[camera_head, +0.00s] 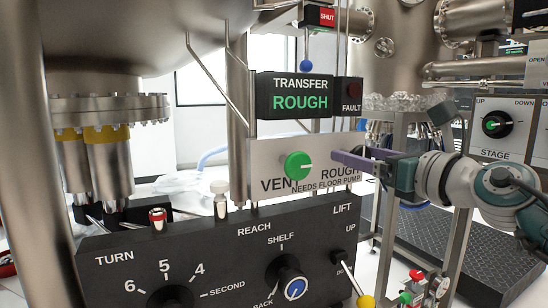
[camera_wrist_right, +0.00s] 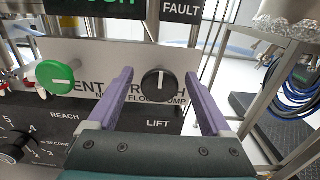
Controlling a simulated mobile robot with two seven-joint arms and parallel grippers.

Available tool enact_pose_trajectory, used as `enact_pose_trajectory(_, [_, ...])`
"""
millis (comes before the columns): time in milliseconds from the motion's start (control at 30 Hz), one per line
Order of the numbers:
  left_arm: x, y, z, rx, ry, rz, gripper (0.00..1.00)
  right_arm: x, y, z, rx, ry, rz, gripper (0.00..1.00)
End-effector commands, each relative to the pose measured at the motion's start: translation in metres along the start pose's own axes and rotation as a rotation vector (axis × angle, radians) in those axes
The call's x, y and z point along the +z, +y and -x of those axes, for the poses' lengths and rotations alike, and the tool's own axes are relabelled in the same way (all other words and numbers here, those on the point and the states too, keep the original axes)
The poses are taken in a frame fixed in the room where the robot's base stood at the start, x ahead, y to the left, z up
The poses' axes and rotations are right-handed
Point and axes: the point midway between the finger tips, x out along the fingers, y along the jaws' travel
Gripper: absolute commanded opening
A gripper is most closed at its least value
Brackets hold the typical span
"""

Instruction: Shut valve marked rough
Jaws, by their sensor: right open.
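The valve panel (camera_head: 270,150) is a pale plate marked VENT and ROUGH, with "needs floor pump" below ROUGH. The round ROUGH knob (camera_wrist_right: 156,81) is black, and its white line stands about upright in the right wrist view. In the head view my right gripper hides this knob. The VENT knob (camera_head: 298,165) is green with its white line level; it also shows in the wrist view (camera_wrist_right: 55,78). My right gripper (camera_head: 337,156) is open, its purple fingers pointing at the panel. In the wrist view the fingers lie left and right of the ROUGH knob; contact cannot be told.
A display (camera_head: 294,95) above the panel reads TRANSFER ROUGH, beside a FAULT box (camera_head: 348,97). Below is a black control panel (camera_head: 230,250) with knobs and levers. A metal frame (camera_head: 460,240) stands right, and a large steel chamber (camera_head: 130,40) fills the upper left.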

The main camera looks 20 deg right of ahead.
Motion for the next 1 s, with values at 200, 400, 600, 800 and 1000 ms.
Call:
enact_pose_trajectory(200, [0.0002,0.0011,-0.0011,0.003,0.000,0.004,0.50,0.0002,0.0000,-0.0043,0.000,0.000,0.000,0.83])
enact_pose_trajectory(400, [0.0003,0.0011,-0.0010,0.003,0.000,0.004,0.50,0.0002,0.0000,-0.0040,0.000,0.000,0.000,0.76])
enact_pose_trajectory(600, [0.0004,0.0008,-0.0011,0.002,0.000,0.002,0.50,0.0002,-0.0001,-0.0038,0.000,0.000,0.000,0.53])
enact_pose_trajectory(800, [0.0008,-0.0006,-0.0012,-0.002,-0.001,-0.003,0.50,0.0002,-0.0001,-0.0038,0.000,0.000,0.000,0.31])
enact_pose_trajectory(1000, [0.0010,-0.0015,-0.0013,-0.005,-0.002,-0.006,0.50,0.0002,-0.0001,-0.0037,0.000,0.000,0.000,0.08])
